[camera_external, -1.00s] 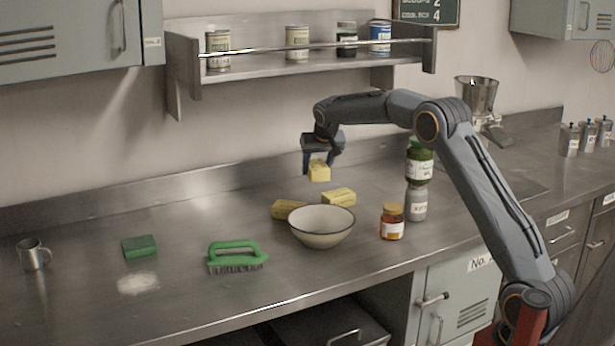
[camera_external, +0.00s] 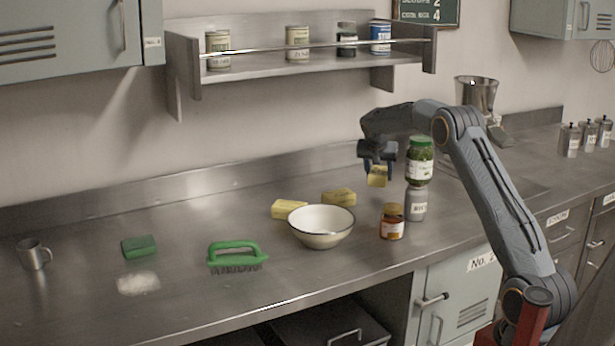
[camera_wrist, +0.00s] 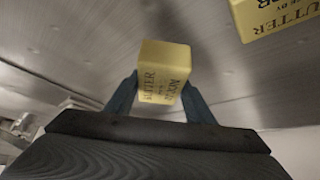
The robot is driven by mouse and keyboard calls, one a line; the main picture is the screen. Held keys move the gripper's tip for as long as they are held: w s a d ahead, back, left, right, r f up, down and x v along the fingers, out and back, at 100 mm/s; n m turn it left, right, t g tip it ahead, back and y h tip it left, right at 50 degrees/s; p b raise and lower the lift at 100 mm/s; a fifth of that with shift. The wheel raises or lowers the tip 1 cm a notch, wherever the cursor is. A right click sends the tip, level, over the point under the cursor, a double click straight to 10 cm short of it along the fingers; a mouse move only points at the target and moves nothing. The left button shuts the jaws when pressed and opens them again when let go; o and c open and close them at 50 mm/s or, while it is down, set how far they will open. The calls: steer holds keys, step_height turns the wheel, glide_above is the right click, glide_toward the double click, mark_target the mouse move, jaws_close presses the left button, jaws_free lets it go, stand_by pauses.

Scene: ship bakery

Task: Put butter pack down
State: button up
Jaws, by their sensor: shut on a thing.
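A second butter pack (camera_external: 339,197) lies on the counter behind the bowl, below and left of my gripper. A third butter pack (camera_external: 288,209) lies beside the bowl's left rear rim. One loose butter pack (camera_wrist: 277,16) shows at the top right of the wrist view.
A cream bowl (camera_external: 321,228) stands on the steel counter (camera_external: 190,215). An amber jar (camera_external: 391,222) stands nearby. A green brush (camera_external: 237,256), sponge (camera_external: 139,246) and mug (camera_external: 33,254) are left. Counter behind the packs is clear.

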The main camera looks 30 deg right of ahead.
mark_target(378, 195)
steer(key=shift+f+p, duration=0.4)
steer(key=shift+f, duration=1.85)
steer(key=shift+f, duration=0.1)
steer(key=o, duration=1.2)
steer(key=shift+o, duration=0.2)
steer(key=b+v, duration=0.1)
steer(key=v, duration=1.1)
steer(key=shift+b, duration=0.4)
